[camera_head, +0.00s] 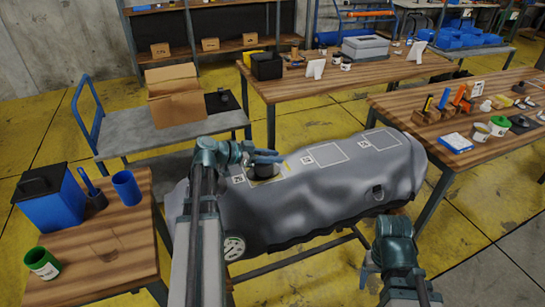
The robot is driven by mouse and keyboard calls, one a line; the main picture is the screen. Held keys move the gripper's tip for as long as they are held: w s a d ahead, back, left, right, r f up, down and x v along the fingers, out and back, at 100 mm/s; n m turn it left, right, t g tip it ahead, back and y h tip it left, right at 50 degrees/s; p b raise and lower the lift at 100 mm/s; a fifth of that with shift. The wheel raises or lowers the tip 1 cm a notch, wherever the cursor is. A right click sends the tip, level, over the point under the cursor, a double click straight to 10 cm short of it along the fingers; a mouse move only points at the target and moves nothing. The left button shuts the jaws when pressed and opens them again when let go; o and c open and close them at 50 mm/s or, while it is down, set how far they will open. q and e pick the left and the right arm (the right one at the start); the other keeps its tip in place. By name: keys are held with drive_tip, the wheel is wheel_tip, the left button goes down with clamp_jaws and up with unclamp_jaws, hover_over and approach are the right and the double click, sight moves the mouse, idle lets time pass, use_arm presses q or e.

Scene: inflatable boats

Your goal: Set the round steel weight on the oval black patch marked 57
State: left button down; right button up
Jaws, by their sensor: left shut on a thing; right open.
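A grey inflatable boat tube (330,205) lies across a stand in front of me. My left gripper (266,157) is over its left part, shut on a dark round thing (263,171) that I take for the steel weight. The weight is at or just above the tube, beside a small white number label (238,180); whether it touches is unclear. A black oval patch cannot be told apart beneath it, and the label's number is too small to read. My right gripper (366,272) is open and empty, low in front of the tube's right part.
Two outlined rectangles, one in the middle (327,154) and one to the right (381,139), have small labels. A left table (105,250) holds a blue box, cups and a green tin. A grey cart (170,137) with a carton and cluttered tables stand behind.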

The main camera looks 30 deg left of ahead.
use_arm(q)
drive_tip(key=shift+f+b, duration=0.55)
drive_tip(key=shift+b, duration=0.05)
use_arm(e)
drive_tip(key=shift+f, duration=0.55)
use_arm(q)
drive_tip(key=c, duration=0.5)
unclamp_jaws()
